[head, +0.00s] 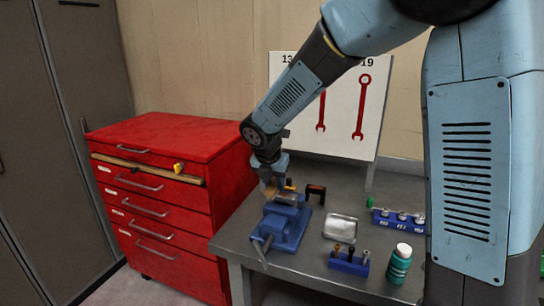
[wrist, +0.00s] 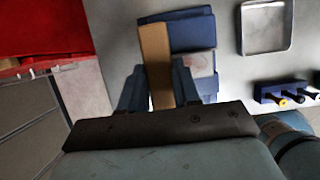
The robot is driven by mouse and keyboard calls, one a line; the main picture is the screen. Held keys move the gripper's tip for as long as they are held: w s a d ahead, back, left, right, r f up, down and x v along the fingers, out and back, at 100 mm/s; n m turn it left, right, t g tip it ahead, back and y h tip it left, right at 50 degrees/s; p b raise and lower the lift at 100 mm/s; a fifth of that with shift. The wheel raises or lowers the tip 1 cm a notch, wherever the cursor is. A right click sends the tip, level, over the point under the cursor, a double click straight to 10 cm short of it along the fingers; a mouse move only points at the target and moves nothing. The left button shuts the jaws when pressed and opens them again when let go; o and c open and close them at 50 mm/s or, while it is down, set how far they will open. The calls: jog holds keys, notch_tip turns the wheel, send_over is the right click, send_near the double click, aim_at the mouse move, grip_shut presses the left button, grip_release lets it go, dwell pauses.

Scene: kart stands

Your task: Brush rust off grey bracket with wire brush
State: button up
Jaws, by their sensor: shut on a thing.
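My gripper (head: 268,178) is shut on the wire brush (head: 270,190). The brush's tan wooden back also shows between my fingers in the wrist view (wrist: 155,65). The brush is over the blue vise (head: 283,228), which stands at the table's left end; the vise also shows in the wrist view (wrist: 190,30). The grey bracket (head: 287,198) sits at the vise's top, partly hidden by the brush. A grey patch with a faint reddish tint (wrist: 202,65) shows right of the brush. The bristles are hidden, so I cannot tell whether they touch the bracket.
A metal tray (head: 341,229), a blue screwdriver rack (head: 349,264), a green bottle (head: 399,266) and a blue socket holder (head: 398,220) stand right of the vise. A dark U-shaped piece (head: 316,192) is behind it. A red drawer cabinet (head: 170,140) stands left of the table.

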jog(key=shift+w+a+r, duration=0.15)
jog(key=shift+a, duration=0.15)
jog(key=shift+s+r, duration=0.2)
jog(key=shift+r, duration=1.05)
jog(key=shift+w+r, duration=0.1)
jog(key=shift+r, duration=0.2)
jog(key=shift+d+r, duration=0.15)
jog(key=shift+r, duration=2.15)
jog(key=shift+f, duration=0.1)
